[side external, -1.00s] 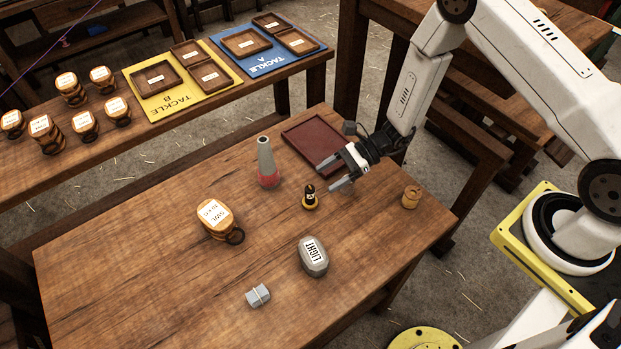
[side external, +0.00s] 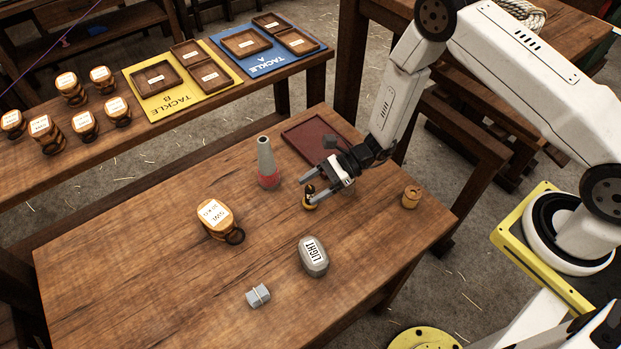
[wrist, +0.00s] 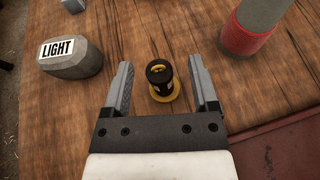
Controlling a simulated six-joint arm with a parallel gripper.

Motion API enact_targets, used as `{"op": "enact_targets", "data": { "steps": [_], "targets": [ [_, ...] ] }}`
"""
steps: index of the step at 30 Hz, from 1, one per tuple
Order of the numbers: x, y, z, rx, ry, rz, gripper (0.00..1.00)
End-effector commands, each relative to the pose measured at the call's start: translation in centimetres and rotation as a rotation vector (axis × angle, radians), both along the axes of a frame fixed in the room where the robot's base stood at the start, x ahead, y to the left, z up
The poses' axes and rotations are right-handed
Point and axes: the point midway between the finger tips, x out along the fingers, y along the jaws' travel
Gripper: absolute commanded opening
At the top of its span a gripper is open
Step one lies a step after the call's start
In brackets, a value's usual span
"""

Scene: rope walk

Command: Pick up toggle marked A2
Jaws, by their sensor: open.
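A small dark piece with a yellow base ring (side external: 308,206) stands upright on the table; no A2 mark is readable on it. In the wrist view the dark piece (wrist: 159,80) sits between the two fingers, with a gap on each side. My gripper (side external: 309,191) is open around it, and its fingers partly cover the piece in the side view. My gripper also shows in the wrist view (wrist: 160,65). A small tan wooden piece (side external: 411,197) stands to the right; its mark is too small to read.
A grey cone with a red base (side external: 267,165) stands close by, left of my gripper. A dark red tray (side external: 305,137) lies behind. A LIGHT weight (side external: 314,257), a grey block (side external: 258,295) and a labelled wooden block (side external: 216,219) stand apart. The table's front left is clear.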

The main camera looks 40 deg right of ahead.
Motion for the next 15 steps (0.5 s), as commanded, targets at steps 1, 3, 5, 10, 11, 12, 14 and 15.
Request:
{"op": "enact_targets", "data": {
  "steps": [1,3,5,10,11,12,14,15],
  "targets": [
    [0.0,0.6,-0.3,0.0,0.001,0.004,0.76],
    [0.2,1.4,-0.6,0.0,0.001,0.003,0.76],
    [0.3,1.9,-0.8,0.0,0.001,0.003,0.76],
    [0.5,2.6,-1.2,0.0,0.001,0.001,0.76],
    [0.5,2.7,-1.2,0.0,0.001,0.0,0.76],
    [0.5,2.7,-1.2,0.0,0.001,0.0,0.76],
    [0.5,2.6,-1.2,0.0,0.001,0.0,0.76],
    [0.5,2.6,-1.2,0.0,0.001,0.0,0.76]
  ]
}}
